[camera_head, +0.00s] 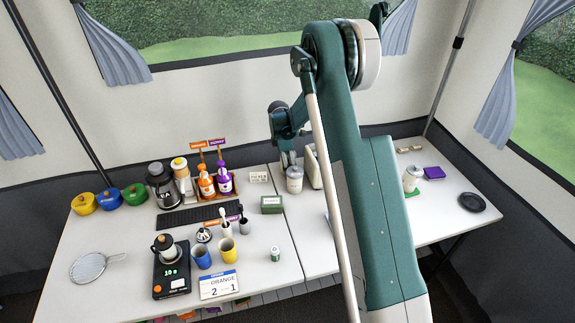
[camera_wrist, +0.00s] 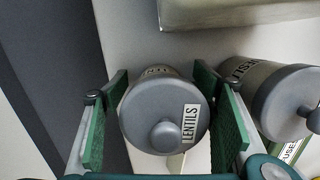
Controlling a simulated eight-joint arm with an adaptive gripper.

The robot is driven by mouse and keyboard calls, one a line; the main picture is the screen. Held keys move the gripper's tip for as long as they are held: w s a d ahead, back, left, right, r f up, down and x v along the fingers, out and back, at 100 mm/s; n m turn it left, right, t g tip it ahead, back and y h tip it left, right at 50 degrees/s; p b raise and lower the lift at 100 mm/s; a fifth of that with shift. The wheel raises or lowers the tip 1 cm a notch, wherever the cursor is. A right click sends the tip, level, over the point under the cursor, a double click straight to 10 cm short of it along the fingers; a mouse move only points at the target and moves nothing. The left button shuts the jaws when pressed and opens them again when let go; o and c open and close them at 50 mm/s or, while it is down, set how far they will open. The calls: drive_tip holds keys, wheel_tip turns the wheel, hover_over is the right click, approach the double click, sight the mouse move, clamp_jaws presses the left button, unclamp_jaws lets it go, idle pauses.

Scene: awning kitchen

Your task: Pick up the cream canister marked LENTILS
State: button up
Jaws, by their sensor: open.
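The canister marked LENTILS (camera_wrist: 160,120) is in the middle of the wrist view, seen from above. Its grey lid has a round knob and a white label. My gripper (camera_wrist: 162,85) is open, with one green finger on each side of the canister and a gap showing on at least the left. In the head view my gripper (camera_head: 287,157) reaches down near the back of the table. There the LENTILS canister is mostly hidden behind the gripper and another canister, and I cannot read its label.
A second grey-lidded canister (camera_wrist: 287,100) stands close to the right finger; it appears in the head view (camera_head: 295,180) in front of the gripper. A metallic box (camera_wrist: 240,10) lies along the wrist view's top. A green box (camera_head: 271,205) stands nearer the front. The dark wall is close behind.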

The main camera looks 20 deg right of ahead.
drive_tip(key=c, duration=1)
drive_tip(key=shift+c, duration=0.2)
drive_tip(key=shift+r, duration=0.15)
drive_tip(key=shift+r+p, duration=0.65)
drive_tip(key=shift+r, duration=4.2)
